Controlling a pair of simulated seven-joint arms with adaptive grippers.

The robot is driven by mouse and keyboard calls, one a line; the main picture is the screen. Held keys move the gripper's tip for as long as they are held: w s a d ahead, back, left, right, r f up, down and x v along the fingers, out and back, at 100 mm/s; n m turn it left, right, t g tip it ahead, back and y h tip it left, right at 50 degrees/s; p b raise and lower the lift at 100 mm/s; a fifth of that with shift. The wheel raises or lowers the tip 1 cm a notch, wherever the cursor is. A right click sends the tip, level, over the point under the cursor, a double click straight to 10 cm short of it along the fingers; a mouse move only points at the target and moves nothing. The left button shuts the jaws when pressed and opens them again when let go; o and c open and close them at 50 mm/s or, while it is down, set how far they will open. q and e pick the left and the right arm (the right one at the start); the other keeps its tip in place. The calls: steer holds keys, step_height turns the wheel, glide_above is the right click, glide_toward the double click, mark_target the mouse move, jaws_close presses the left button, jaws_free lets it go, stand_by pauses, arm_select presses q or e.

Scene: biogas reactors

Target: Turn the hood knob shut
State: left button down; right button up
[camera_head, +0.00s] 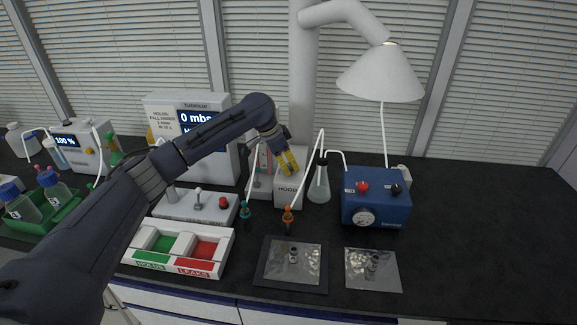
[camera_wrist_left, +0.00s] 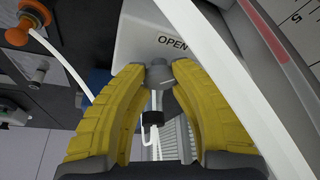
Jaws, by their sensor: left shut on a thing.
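The white hood box (camera_head: 291,196), marked HOOD, stands at the back middle of the bench below the white hood pipe. My left gripper (camera_head: 288,163) reaches over to it, with its yellow fingers at the upper part of the box. In the left wrist view, the yellow fingers close around a grey knob (camera_wrist_left: 158,73) in front of a white face (camera_wrist_left: 140,35) marked OPEN. The fingers hide the sides of the knob, and I cannot tell its exact angle. In the head view the knob is hidden by the gripper. My right gripper is not in view.
A flask (camera_head: 319,185) with white tubing and a blue pump box (camera_head: 376,199) stand right of the hood box. The lamp-like hood shade (camera_head: 381,75) hangs above. A HOLDS/LEAKS tray (camera_head: 178,270) and two sample mats lie in front. The bench at right is clear.

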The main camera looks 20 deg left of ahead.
arm_select(q)
steer(key=m+g, duration=0.1)
steer(key=m, duration=0.1)
steer(key=m+g+h, duration=0.1)
steer(key=m, duration=0.2)
steer(key=shift+w+d, duration=0.1)
steer(key=shift+w, duration=0.05)
steer(key=shift+m+g, duration=0.9)
steer(key=shift+m, duration=1.6)
steer(key=c, duration=1.3)
jaws_free()
steer(key=shift+d, duration=0.15)
steer(key=o, duration=0.4)
steer(key=shift+c, duration=0.2)
steer(key=shift+a, duration=0.25)
